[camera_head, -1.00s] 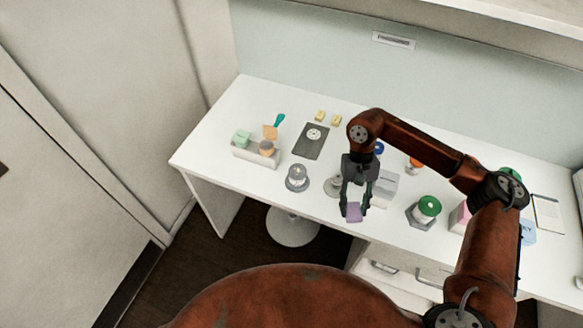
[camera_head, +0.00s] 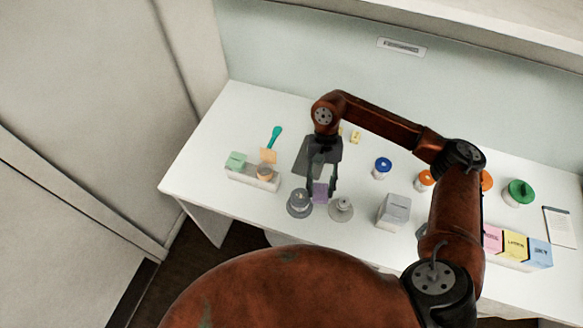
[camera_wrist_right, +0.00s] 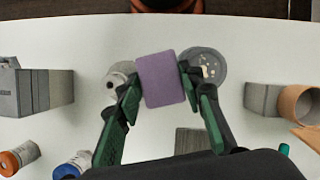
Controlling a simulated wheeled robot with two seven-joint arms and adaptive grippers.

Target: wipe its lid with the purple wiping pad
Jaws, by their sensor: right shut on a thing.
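My right gripper (camera_head: 323,178) is shut on the purple wiping pad (camera_head: 320,193) and holds it pointing down over the table. The pad also shows between the fingers in the right wrist view (camera_wrist_right: 166,80). Just left of the pad in the head view stands a round grey metal piece with a dark rim (camera_head: 299,204); it is the disc with small holes in the right wrist view (camera_wrist_right: 207,65). Just right of the pad is a smaller round metal piece on a wide foot (camera_head: 341,209). I cannot tell which carries the lid, or whether the pad touches either. My left gripper is out of view.
A dark mat (camera_head: 303,157) lies behind the gripper. A grey box (camera_head: 394,210), a blue-capped jar (camera_head: 383,167) and a green-lidded jar (camera_head: 519,192) stand right. The front left table is clear.

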